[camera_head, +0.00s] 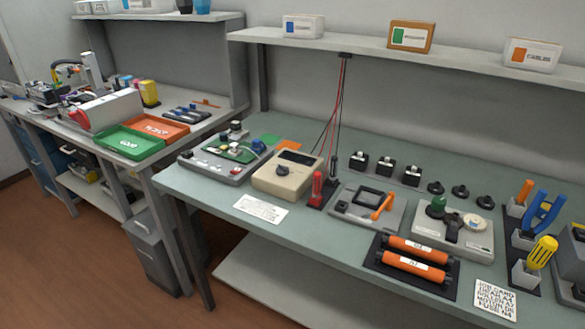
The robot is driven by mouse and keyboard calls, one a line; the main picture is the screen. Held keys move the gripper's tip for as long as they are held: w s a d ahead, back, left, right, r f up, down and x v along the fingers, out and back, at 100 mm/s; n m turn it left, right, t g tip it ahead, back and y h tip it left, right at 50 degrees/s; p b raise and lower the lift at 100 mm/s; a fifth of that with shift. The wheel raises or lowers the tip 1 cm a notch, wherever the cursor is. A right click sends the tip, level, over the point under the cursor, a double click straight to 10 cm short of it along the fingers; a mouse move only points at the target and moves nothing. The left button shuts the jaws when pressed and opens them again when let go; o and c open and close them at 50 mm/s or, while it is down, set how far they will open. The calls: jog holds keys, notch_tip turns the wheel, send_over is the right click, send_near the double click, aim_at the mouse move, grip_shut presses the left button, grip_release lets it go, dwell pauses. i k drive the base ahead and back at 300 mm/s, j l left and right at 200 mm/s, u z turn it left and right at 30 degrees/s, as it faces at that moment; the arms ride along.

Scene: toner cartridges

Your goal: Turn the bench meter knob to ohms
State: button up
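The bench meter (288,176) is a beige box with a dark display strip along its upper part. It stands on the green-topped bench left of centre. My gripper is not in view, and nothing covers the knob.
Red and black probes (317,188) stand just right of the meter, with leads rising to the shelf. A circuit-board fixture (226,161) sits close on its left. A white card (261,208) lies in front. Orange cartridges (417,259) lie further right. The shelf (400,65) overhangs behind.

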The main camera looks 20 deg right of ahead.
aim_at(283, 171)
jog(key=i+l, duration=0.2)
jog(key=l, duration=0.15)
jog(key=i+l, duration=0.2)
jog(key=l, duration=0.2)
jog(key=i+l, duration=0.25)
jog(key=k+j+u, duration=0.1)
jog(key=j+u, duration=0.7)
jog(key=l, duration=0.05)
